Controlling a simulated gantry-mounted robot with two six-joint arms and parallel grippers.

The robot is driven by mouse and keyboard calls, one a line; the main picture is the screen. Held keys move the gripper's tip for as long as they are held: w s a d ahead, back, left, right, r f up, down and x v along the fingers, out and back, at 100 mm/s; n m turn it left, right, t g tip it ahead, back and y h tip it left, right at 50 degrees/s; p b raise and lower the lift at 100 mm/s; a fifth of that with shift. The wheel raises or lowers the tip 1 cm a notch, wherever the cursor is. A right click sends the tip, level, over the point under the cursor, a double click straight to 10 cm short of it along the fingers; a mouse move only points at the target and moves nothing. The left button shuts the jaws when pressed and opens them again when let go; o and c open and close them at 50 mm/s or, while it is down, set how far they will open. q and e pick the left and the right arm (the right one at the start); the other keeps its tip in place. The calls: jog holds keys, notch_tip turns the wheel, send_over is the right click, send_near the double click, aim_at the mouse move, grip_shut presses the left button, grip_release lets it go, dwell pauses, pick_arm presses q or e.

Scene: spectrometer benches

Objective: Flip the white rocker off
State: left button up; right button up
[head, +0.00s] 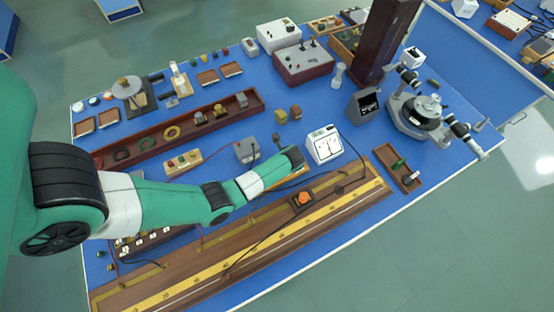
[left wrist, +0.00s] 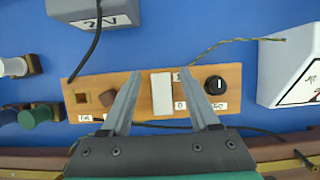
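The white rocker (left wrist: 162,98) is a pale upright block on a small wooden board (left wrist: 232,102), seen from above in the left wrist view. A black round knob (left wrist: 215,85) sits to its right, and a brown knob (left wrist: 107,97) to its left. My left gripper (left wrist: 161,74) is open, its two fingers apart on either side of the rocker with nothing between them but the rocker below. I cannot tell whether the fingers touch the board. In the head view my left gripper (head: 292,158) hides the rocker and most of the board. My right gripper is not in view.
A grey box marked 2V (left wrist: 98,12) stands behind the board. A white meter (head: 323,145) is close on the right. A long wooden scale bench (head: 240,235) lies in front, with black wires across it. A long brown tray (head: 140,148) lies behind.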

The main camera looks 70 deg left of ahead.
pick_arm(q)
grip_shut()
jog(key=shift+d+y, duration=0.25)
jog(key=shift+y, duration=0.35)
jog(key=shift+w+d+y+b, duration=0.15)
jog(key=shift+y+b, duration=0.3)
jog(key=shift+y, duration=0.45)
jog(key=shift+r, duration=0.1)
jog(key=shift+r+g+y, duration=0.1)
jog(key=shift+g+y, duration=0.2)
jog(key=shift+o, duration=0.4)
grip_release()
